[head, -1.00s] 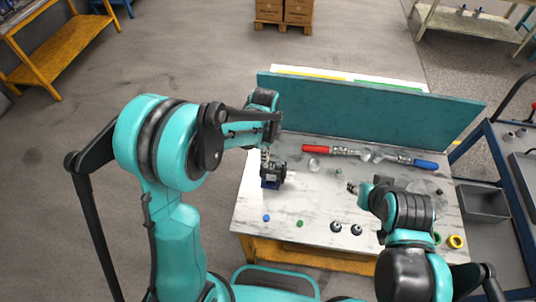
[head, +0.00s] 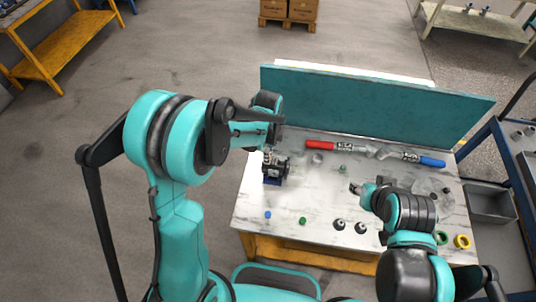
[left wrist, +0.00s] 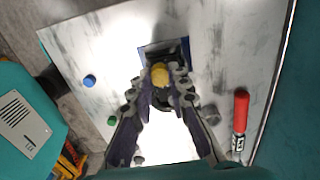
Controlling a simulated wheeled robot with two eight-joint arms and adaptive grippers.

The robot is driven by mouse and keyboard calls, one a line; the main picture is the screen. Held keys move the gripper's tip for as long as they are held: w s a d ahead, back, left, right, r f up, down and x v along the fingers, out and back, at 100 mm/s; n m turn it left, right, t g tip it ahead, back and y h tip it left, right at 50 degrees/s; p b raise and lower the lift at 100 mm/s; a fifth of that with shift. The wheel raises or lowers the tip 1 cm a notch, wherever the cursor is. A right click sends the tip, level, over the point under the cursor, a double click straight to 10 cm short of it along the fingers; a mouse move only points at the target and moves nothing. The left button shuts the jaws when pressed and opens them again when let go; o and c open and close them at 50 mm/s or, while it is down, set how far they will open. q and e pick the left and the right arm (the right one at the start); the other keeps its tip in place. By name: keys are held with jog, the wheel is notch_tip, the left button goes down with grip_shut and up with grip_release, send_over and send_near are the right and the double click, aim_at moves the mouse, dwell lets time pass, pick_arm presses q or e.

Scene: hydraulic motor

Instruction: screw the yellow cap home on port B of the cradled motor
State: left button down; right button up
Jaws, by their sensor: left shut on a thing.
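The dark motor (head: 281,169) sits in a blue cradle (head: 271,182) at the left of the table. My left gripper (head: 268,155) points down at it from above. In the left wrist view, the yellow cap (left wrist: 159,74) is between the fingertips of my left gripper (left wrist: 160,82), which is shut on it. The cap is right over the motor, with the blue cradle (left wrist: 149,48) behind. The threads and port B are hidden, so I cannot tell how deep the cap sits. My right gripper (head: 356,188) is over the table's middle right, away from the motor; its fingers are too small to judge.
A blue cap (head: 267,214), a green cap (head: 302,221) and dark fittings (head: 339,225) stand near the front edge. A yellow ring (head: 462,241) lies front right.

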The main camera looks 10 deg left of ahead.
pick_arm(q)
jog(key=shift+f+b, duration=0.4)
jog(key=shift+b, duration=0.1)
dwell(0.8)
jog(key=shift+s+m, duration=0.1)
jog(key=shift+m, duration=0.8)
jog(key=c, duration=1.6)
grip_release()
jog(key=shift+c, duration=0.2)
jog(key=shift+r, duration=0.1)
jog(key=shift+r, duration=0.4)
jog(key=n, duration=0.4)
jog(key=shift+n+b, duration=0.3)
jog(key=shift+b, duration=0.1)
jog(key=n, duration=0.5)
jog(key=shift+n+b, duration=0.3)
jog(key=shift+n, duration=0.1)
